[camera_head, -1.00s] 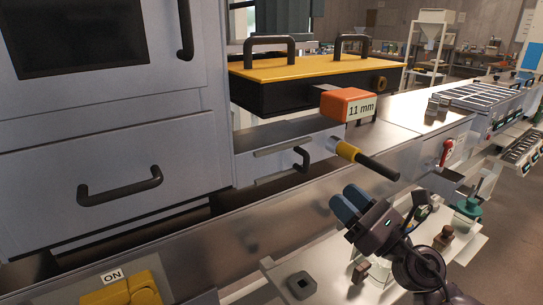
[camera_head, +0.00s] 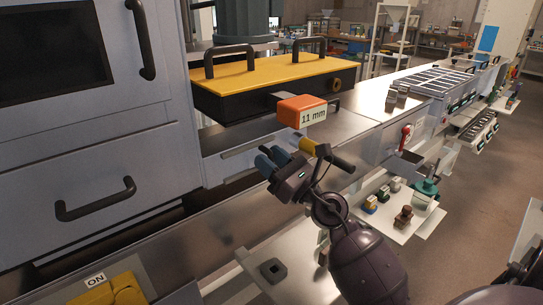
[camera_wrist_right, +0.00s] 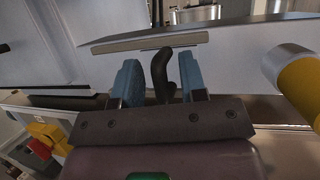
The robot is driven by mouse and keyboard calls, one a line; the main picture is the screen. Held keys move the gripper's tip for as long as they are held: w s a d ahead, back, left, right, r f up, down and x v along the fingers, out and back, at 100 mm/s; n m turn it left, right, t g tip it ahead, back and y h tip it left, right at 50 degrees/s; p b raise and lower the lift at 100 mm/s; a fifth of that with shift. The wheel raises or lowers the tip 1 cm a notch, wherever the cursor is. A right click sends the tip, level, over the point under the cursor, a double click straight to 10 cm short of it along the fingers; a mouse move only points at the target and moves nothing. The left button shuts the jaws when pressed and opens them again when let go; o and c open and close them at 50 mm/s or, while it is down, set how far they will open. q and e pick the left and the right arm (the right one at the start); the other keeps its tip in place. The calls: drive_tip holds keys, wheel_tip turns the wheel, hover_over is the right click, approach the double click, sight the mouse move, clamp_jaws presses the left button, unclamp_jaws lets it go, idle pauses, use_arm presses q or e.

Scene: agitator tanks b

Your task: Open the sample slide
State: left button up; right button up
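The sample slide looks to be the low grey drawer (camera_head: 235,165) under the counter, with a lip along its top; it appears closed. Its black handle (camera_wrist_right: 160,72) shows in the right wrist view between the two blue fingers of my right gripper (camera_wrist_right: 162,84). The fingers are apart, with a gap on each side of the handle. In the head view my right gripper (camera_head: 272,162) is in front of the drawer and hides the handle. My left gripper is not in view.
A yellow-collared black lever (camera_head: 325,153) sticks out just right of my right gripper; its yellow collar (camera_wrist_right: 305,85) also shows in the wrist view. An orange block marked 11 mm (camera_head: 301,111) is above. A larger drawer handle (camera_head: 97,200) is at left.

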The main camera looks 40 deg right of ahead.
clamp_jaws()
idle(0.3)
drive_tip(key=shift+a+r+p, duration=0.1)
drive_tip(key=shift+a+p, duration=0.2)
drive_tip(key=shift+a, duration=0.05)
drive_tip(key=a+p, duration=0.1)
drive_tip(key=a, duration=0.3)
drive_tip(key=shift+s+a+p, duration=0.15)
drive_tip(key=shift+a+p, duration=0.05)
drive_tip(key=shift+p, duration=0.2)
drive_tip(key=shift+c, duration=0.5)
unclamp_jaws()
drive_tip(key=shift+d, duration=0.1)
drive_tip(key=shift+o, duration=0.5)
